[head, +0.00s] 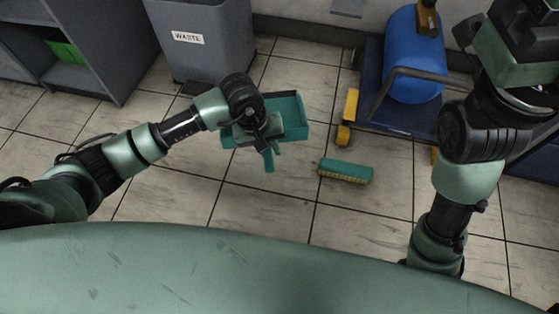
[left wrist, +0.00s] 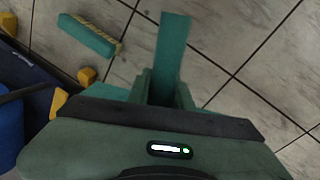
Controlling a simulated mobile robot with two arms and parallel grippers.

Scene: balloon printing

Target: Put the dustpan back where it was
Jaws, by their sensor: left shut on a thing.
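The teal dustpan (head: 292,112) is in the head view, in front of the waste bin, with its open tray toward the back and right. Its handle (head: 268,161) points toward me. My left gripper (head: 265,140) is over the dustpan and shut on it near the handle. In the left wrist view the teal handle (left wrist: 172,45) sticks out past the gripper fingers (left wrist: 163,88). Whether the pan touches the floor is unclear. My right gripper (head: 515,50) is raised at the upper right, and its fingertips are not clearly shown.
A teal brush (head: 345,172) with yellow bristles lies on the tiled floor right of the dustpan; it also shows in the left wrist view (left wrist: 90,36). A grey waste bin (head: 205,45) stands behind. A blue cart (head: 385,118) carries a blue tank (head: 412,60). Floor at the left front is clear.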

